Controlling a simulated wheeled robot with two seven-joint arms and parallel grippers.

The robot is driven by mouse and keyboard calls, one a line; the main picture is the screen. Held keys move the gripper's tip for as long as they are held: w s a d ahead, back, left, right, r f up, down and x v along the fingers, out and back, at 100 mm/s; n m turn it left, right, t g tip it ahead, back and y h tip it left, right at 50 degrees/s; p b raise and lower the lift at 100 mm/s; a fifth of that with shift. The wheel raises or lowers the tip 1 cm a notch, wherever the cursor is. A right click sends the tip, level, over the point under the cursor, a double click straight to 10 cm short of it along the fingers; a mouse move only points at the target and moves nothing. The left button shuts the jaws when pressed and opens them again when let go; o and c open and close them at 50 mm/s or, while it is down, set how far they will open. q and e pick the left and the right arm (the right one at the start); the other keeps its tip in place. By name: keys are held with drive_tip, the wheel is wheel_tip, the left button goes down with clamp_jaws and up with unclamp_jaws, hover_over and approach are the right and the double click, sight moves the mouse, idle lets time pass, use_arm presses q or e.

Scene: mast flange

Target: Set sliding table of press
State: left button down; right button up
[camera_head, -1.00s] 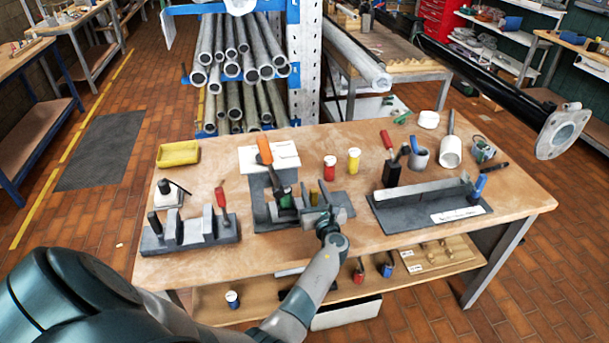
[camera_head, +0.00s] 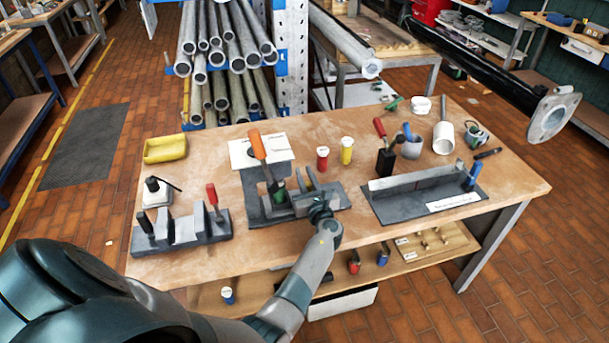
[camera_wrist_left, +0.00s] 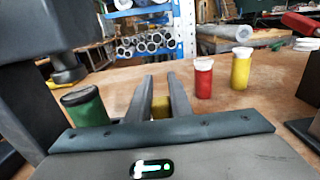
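The press (camera_head: 252,205) stands at the middle of the workbench, a dark grey fixture with an orange-handled lever (camera_head: 258,146) and a green cylinder (camera_wrist_left: 84,106). My left gripper (camera_head: 306,186) reaches over the press's right part from the front. In the wrist view its two fingers (camera_wrist_left: 160,92) stand apart. A small brass-yellow piece (camera_wrist_left: 160,106) shows in the gap between them. Contact with it cannot be told. The gripper and wrist hide part of the press base and any sliding table there. My right gripper is not in view.
A grey fixture (camera_head: 185,232) is to the left, and a long grey angle fixture (camera_head: 420,190) to the right. A yellow tray (camera_head: 165,149) lies at back left.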

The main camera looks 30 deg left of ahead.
use_arm(q)
drive_tip(key=shift+w+d+f+b, duration=0.1)
drive_tip(key=shift+w+d+b, duration=0.15)
drive_tip(key=shift+w+b, duration=0.1)
drive_tip(key=w+d+b, duration=0.3)
drive_tip(key=w, duration=0.1)
drive_tip(key=w+d+b, duration=0.3)
drive_tip(key=w, duration=0.1)
drive_tip(key=shift+d, duration=0.4)
drive_tip(key=shift+w+d, duration=0.1)
drive_tip(key=shift+d, duration=0.05)
drive_tip(key=shift+r, duration=0.2)
drive_tip(key=c, duration=1.6)
unclamp_jaws()
drive_tip(key=shift+w+d, duration=0.1)
drive_tip(key=shift+w+f, duration=0.1)
drive_tip(key=shift+f, duration=0.05)
drive_tip(key=shift+s, duration=0.2)
